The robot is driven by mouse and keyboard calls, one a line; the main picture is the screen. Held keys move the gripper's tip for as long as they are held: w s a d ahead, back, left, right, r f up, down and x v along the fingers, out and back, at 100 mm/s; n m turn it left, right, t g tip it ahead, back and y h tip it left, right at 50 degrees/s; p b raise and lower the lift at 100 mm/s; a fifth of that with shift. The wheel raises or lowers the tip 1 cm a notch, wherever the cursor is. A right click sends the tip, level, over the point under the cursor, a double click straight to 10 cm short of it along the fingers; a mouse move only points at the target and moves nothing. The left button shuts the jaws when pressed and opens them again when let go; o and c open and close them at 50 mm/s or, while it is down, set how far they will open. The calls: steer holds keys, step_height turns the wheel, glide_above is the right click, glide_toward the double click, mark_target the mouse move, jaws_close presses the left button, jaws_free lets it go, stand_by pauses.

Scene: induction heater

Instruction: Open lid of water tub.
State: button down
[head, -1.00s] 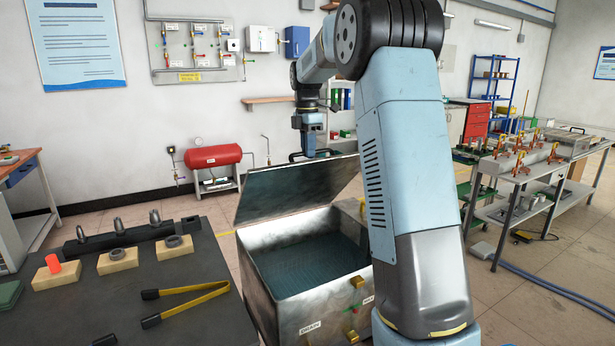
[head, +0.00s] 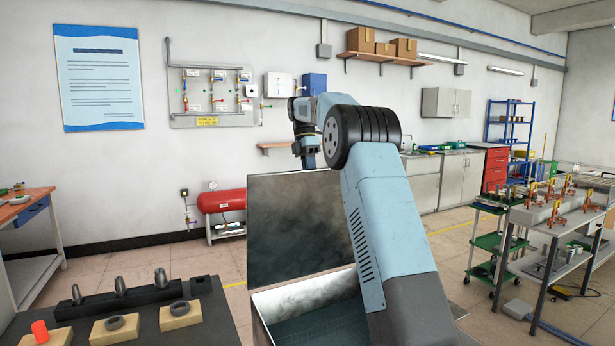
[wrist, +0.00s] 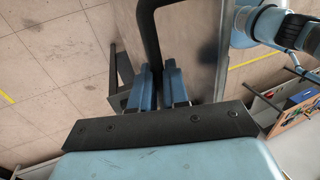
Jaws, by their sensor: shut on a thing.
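The water tub (head: 295,298) stands at the bottom centre of the head view, with dark water inside and its front cut off by the frame edge. Its grey metal lid (head: 295,230) is raised and stands nearly upright along the tub's back edge. My gripper (wrist: 158,85) is shut on the lid's dark handle (wrist: 148,35) in the wrist view, beside the lid's metal face (wrist: 200,45). In the head view, the lid hides my fingers and the handle; my wrist shows above the lid's top edge.
A dark workbench (head: 195,335) with ring-shaped parts on blocks stands left of the tub. A red tank (head: 222,202) stands by the wall behind. A metal table (head: 560,235) with clamps is at the right. Floor between is open.

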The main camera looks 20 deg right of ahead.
steer(key=shift+w+d+f+g, duration=0.1)
steer(key=shift+w+d+g, duration=0.05)
steer(key=shift+w, duration=0.25)
steer(key=shift+w+d+g, duration=0.1)
steer(key=shift+w+g, duration=0.05)
steer(key=shift+w, duration=0.2)
steer(key=shift+a, duration=0.1)
steer(key=c, duration=1.4)
jaws_free()
steer(key=shift+o, duration=1.4)
steer(key=shift+a, duration=0.2)
steer(key=shift+s, duration=0.15)
